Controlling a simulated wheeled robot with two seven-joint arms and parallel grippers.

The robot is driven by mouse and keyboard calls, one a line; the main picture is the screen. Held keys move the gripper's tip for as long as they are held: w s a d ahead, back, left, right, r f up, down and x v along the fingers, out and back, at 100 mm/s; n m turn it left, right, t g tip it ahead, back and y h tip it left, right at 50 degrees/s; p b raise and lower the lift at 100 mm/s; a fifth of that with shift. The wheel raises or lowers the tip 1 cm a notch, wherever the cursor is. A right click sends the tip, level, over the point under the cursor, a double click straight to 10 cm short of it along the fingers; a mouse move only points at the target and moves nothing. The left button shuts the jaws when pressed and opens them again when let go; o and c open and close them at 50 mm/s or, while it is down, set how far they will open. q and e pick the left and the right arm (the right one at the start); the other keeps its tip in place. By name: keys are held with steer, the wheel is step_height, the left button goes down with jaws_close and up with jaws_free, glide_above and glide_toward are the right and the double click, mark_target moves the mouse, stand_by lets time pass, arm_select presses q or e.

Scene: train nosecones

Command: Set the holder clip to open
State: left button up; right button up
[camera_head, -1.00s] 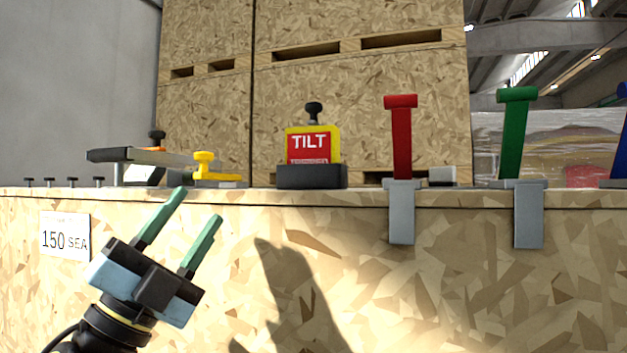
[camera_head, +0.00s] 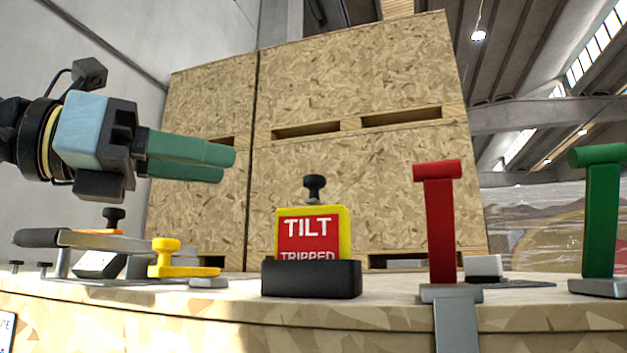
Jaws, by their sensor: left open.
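My left gripper (camera_head: 228,164) comes in from the left, raised above the bench, its green fingers pointing right. It is open, holds nothing visible and is apart from everything. Which part is the holder clip is not clear from the view. Below the gripper at the left of the bench lies a fixture with a long dark-tipped grey handle (camera_head: 50,238) and black knob (camera_head: 114,216). My right gripper is not in view.
A red and yellow TILT sign (camera_head: 308,235) reading TRIPPED stands in a black base mid-bench. A red upright lever (camera_head: 440,220) and a green one (camera_head: 601,215) stand to the right. Large wooden crates (camera_head: 360,85) rise behind the chipboard bench (camera_head: 230,315).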

mark_target(305, 179)
arm_select(q)
steer(key=p+x, duration=0.2)
steer(key=x, duration=0.9)
steer(key=shift+d+p, duration=0.15)
steer(key=shift+p, duration=0.15)
steer(key=shift+w+d, duration=0.3)
steer(key=shift+d, duration=0.3)
steer(key=shift+c, duration=0.4)
jaws_close()
